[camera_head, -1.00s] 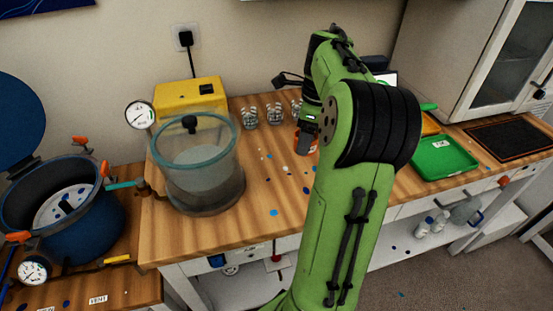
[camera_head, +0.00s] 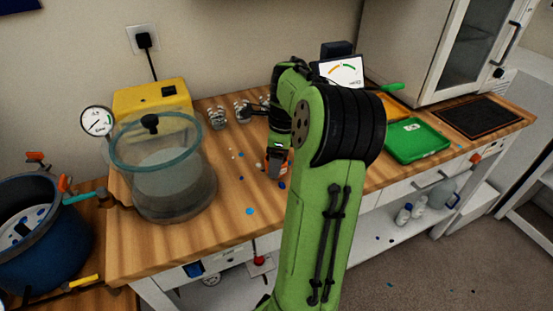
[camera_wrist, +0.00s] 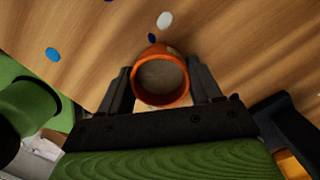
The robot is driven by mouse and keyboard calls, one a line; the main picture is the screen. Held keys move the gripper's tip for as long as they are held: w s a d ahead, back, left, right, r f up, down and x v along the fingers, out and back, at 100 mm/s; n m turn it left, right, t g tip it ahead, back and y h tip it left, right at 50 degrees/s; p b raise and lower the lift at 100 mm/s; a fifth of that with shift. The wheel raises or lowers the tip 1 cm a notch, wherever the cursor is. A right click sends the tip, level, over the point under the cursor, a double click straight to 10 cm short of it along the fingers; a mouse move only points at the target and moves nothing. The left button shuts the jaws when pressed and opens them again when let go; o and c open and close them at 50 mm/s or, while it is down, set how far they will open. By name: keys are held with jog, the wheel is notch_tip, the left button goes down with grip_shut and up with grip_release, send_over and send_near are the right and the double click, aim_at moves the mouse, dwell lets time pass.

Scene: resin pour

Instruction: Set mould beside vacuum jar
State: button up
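The mould is an orange cylinder (camera_wrist: 160,78) with a grey-brown inside, upright on the wooden bench. In the head view only bits of its orange side (camera_head: 290,157) show around my gripper (camera_head: 277,165). In the wrist view the fingers of my gripper (camera_wrist: 161,88) stand on either side of the mould, very close to its wall. I cannot tell whether they press on it. The vacuum jar (camera_head: 165,185) is a clear round chamber with a teal rim and black lid knob, further left on the same bench.
A yellow pump (camera_head: 150,97) and a gauge (camera_head: 97,121) stand behind the jar. Small glass jars (camera_head: 218,119) are at the back. Bench between mould and jar holds only small spots.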

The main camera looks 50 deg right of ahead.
jog(key=o, duration=0.4)
jog(key=shift+r, duration=0.1)
notch_tip(320, 180, up, 12)
jog(key=s+p, duration=0.1)
jog(key=p, duration=0.4)
jog(key=shift+s+d, duration=0.15)
jog(key=shift+d, duration=0.2)
